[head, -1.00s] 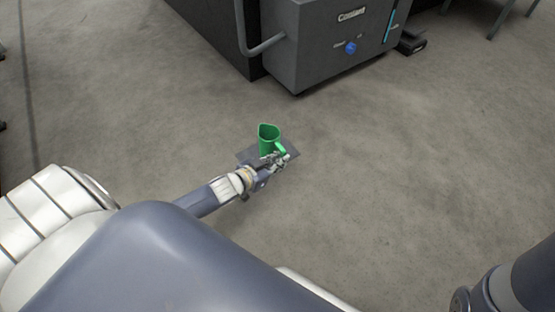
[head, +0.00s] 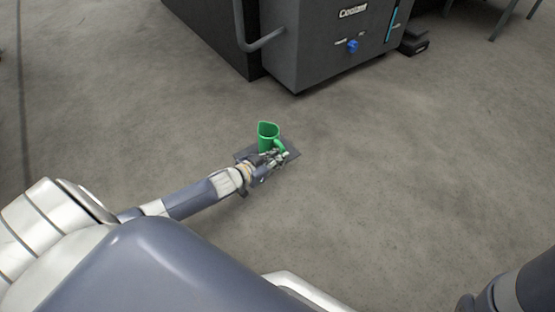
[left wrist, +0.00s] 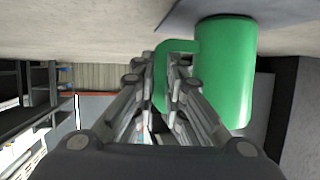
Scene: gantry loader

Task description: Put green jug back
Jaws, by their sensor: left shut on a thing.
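In the left wrist view the fingers (left wrist: 160,75) reach up to the handle. My right gripper is not in view.
A dark grey coolant machine (head: 325,45) with a blue knob (head: 352,46) and a bent pipe stands beyond the jug. A dark pedal-like item (head: 414,42) lies by it.

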